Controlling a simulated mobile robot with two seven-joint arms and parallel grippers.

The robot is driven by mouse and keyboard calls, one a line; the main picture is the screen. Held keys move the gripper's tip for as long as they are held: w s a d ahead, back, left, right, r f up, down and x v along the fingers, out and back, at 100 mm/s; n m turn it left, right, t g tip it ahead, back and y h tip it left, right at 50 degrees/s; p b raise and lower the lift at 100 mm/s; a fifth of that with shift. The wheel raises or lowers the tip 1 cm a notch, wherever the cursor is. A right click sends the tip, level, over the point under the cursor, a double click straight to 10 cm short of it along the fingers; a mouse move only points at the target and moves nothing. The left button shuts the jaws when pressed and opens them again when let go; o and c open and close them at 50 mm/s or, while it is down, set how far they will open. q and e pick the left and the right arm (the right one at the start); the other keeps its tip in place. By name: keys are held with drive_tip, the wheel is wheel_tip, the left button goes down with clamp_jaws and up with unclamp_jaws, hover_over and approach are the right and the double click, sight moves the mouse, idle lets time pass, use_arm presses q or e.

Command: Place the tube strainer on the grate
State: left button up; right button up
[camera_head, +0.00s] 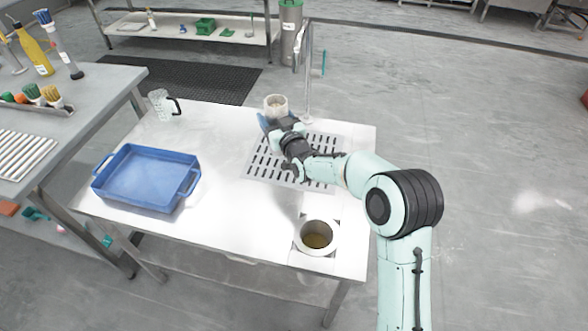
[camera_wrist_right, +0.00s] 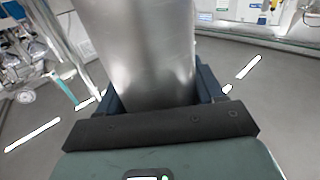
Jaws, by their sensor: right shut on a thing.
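The tube strainer (camera_head: 276,103) is a metal cylinder, seen upright near the back edge of the table in the head view. My right gripper (camera_head: 270,123) is shut on it, with its blue fingers around the tube. In the right wrist view the strainer's smooth metal side (camera_wrist_right: 148,50) fills the space between the fingers (camera_wrist_right: 155,95). The slotted grey grate (camera_head: 263,167) lies in the table top under my right forearm, which hides part of it. The strainer appears at the grate's far side; its lower end is hidden and its height is unclear. My left gripper is not in view.
A blue tray (camera_head: 148,180) stands on the table's left side. A clear jug with a dark handle (camera_head: 161,104) is at the back left. A tall faucet (camera_head: 308,75) rises behind the grate. A round opening (camera_head: 317,236) is at the front right.

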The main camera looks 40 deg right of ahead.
drive_tip(key=d+r+m+h+b, duration=0.1)
drive_tip(key=d+r+b, duration=0.2)
drive_tip(key=d, duration=0.3)
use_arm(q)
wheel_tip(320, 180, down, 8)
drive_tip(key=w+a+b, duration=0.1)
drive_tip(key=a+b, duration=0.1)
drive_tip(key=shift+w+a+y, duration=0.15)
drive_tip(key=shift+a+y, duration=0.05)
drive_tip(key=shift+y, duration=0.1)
use_arm(e)
wheel_tip(320, 180, down, 9)
drive_tip(key=shift+d+f+h, duration=0.2)
drive_tip(key=shift+d+h, duration=0.2)
drive_tip(key=shift+f, duration=0.1)
drive_tip(key=o, duration=1.4)
drive_tip(key=shift+f, duration=0.1)
drive_tip(key=shift+c, duration=0.2)
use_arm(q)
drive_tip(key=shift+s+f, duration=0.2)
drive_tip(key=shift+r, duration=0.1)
